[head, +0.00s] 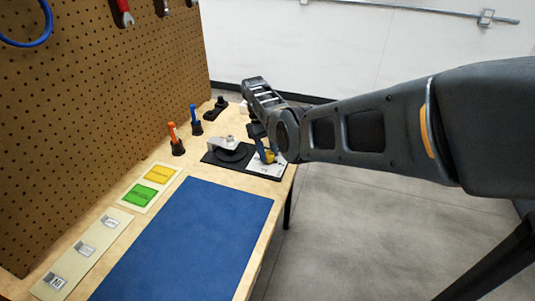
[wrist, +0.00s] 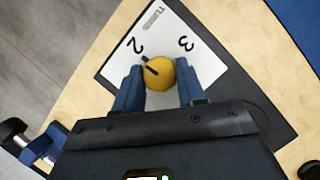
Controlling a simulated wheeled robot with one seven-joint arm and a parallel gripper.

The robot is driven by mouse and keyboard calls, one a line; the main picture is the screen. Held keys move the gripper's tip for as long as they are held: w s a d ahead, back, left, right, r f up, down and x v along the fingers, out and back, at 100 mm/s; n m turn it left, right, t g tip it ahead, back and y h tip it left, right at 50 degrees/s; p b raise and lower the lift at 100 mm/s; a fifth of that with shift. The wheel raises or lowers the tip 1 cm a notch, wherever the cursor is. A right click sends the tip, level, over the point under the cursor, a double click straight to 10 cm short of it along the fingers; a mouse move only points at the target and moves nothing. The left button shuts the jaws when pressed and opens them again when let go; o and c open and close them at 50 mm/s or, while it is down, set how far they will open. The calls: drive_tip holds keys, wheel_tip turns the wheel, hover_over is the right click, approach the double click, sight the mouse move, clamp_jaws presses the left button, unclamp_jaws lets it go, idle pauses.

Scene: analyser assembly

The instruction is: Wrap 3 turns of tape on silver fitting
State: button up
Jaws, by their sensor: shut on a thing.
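My gripper (wrist: 159,84) is shut on a round yellow knob (wrist: 158,70) with a black line on its top. Its two blue fingers press the knob from either side. The knob stands over a white card (wrist: 196,50) with the numerals 2 and 3, on a dark plate (wrist: 262,110). In the head view my gripper (head: 265,151) is at the far right of the table, beside a silver piece (head: 223,143) over a black disc (head: 232,155). The silver piece may be the fitting. I cannot make out any tape for certain.
An orange-handled tool (head: 173,133) and a blue-handled tool (head: 195,115) stand in black holders to the left. A blue mat (head: 195,235) covers the near table. Green (head: 142,196) and yellow (head: 158,174) squares lie by the pegboard (head: 105,100). The table's right edge is close to my gripper.

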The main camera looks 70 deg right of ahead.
drive_tip(key=m+t+y, duration=0.1)
drive_tip(key=m, duration=0.3)
drive_tip(key=shift+s+d+m, duration=0.1)
drive_tip(key=shift+s+m, duration=0.05)
drive_tip(key=shift+m, duration=0.25)
drive_tip(key=m+t+p, duration=0.1)
drive_tip(key=m, duration=0.1)
drive_tip(key=m+t+y+p, duration=0.1)
drive_tip(key=m, duration=0.2)
drive_tip(key=shift+s+r, duration=0.1)
drive_tip(key=m+t+p, duration=0.1)
drive_tip(key=m, duration=0.1)
drive_tip(key=m+p, duration=0.1)
drive_tip(key=m, duration=0.2)
drive_tip(key=shift+s+t+p, duration=0.15)
drive_tip(key=shift+t+p, duration=0.15)
drive_tip(key=shift+t, duration=0.1)
drive_tip(key=shift+s+m+t+h+p, duration=0.1)
drive_tip(key=shift+m+t+h+p, duration=0.25)
drive_tip(key=shift+m, duration=0.75)
drive_tip(key=shift+m+t+h+p, duration=0.15)
drive_tip(key=shift+m+t, duration=0.3)
drive_tip(key=shift+m, duration=0.65)
drive_tip(key=o, duration=1.1)
drive_tip(key=shift+c, duration=0.2)
